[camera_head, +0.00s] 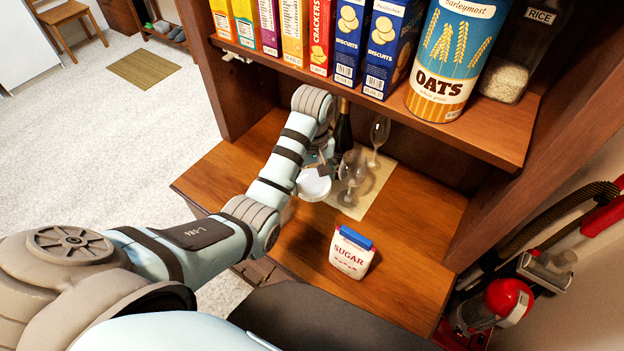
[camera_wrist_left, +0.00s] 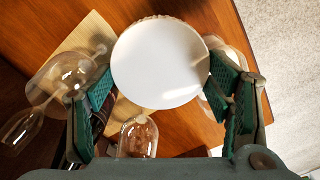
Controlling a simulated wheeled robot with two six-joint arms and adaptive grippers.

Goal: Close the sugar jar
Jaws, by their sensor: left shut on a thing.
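My left gripper (camera_head: 318,168) is shut on a round white lid (camera_head: 314,185) above the wooden counter. In the left wrist view the lid (camera_wrist_left: 160,62) sits flat face to the camera between the green-padded fingers (camera_wrist_left: 162,82). A white pack marked SUGAR (camera_head: 350,255) with a blue top stands on the counter, right of and nearer than the lid. My right gripper is not in view.
Wine glasses (camera_head: 352,170) and a dark bottle (camera_head: 343,128) stand close behind and right of the lid, by a pale mat (camera_head: 376,196). The shelf (camera_head: 450,130) above holds boxes, an oats canister (camera_head: 452,60) and a rice jar (camera_head: 503,80). The counter's right side (camera_head: 425,235) is clear.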

